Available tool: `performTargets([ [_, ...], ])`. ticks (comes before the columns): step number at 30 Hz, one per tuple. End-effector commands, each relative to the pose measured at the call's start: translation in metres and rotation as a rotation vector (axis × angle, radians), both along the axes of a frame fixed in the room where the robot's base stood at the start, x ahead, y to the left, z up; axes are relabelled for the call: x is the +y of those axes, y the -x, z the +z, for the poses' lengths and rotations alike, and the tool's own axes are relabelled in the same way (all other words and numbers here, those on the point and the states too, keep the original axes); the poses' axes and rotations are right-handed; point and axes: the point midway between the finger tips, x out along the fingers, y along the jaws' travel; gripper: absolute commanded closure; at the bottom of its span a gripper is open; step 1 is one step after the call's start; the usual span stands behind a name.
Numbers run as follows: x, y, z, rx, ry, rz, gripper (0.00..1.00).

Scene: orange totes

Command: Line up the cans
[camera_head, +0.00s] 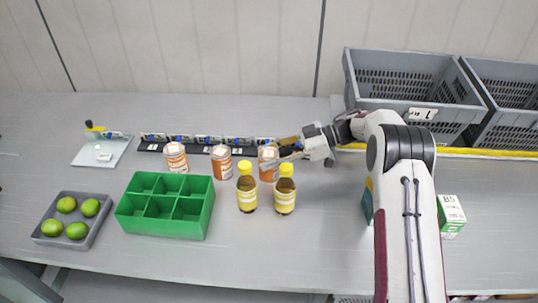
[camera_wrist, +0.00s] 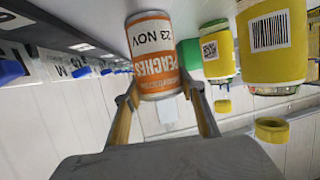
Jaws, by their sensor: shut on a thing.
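Three orange and white cans stand in a rough row on the table: a left can (camera_head: 176,158), a middle can (camera_head: 222,162) and a right can (camera_head: 268,163). My gripper (camera_head: 284,151) comes in from the right and is shut on the right can. In the wrist view this can (camera_wrist: 153,60) sits between the two fingers (camera_wrist: 160,95), with "PEACHES" and "23 NOV" on its label. The other two cans are not clearly visible in the wrist view. I cannot tell whether the held can touches the table.
Two yellow bottles (camera_head: 246,189) (camera_head: 285,190) stand close in front of the right can. A green divided box (camera_head: 165,207) and a grey tray (camera_head: 48,236) of limes are at left. A dark labelled strip (camera_head: 205,149) runs behind the cans. Grey crates (camera_head: 405,65) stand at back right.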

Motion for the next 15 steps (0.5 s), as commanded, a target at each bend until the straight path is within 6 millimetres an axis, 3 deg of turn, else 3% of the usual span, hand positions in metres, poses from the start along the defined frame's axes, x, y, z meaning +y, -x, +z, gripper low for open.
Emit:
performTargets([
  [4, 0.0001, -0.0002, -0.0012, -0.001, -0.001, 0.000, 0.91],
  [5, 0.0001, -0.0003, -0.0010, -0.001, -0.001, -0.001, 0.52],
  [6, 0.0001, -0.0003, -0.0010, -0.001, -0.001, -0.001, 0.42],
  [15, -0.0001, 0.0001, -0.0023, 0.001, 0.001, 0.000, 0.41],
])
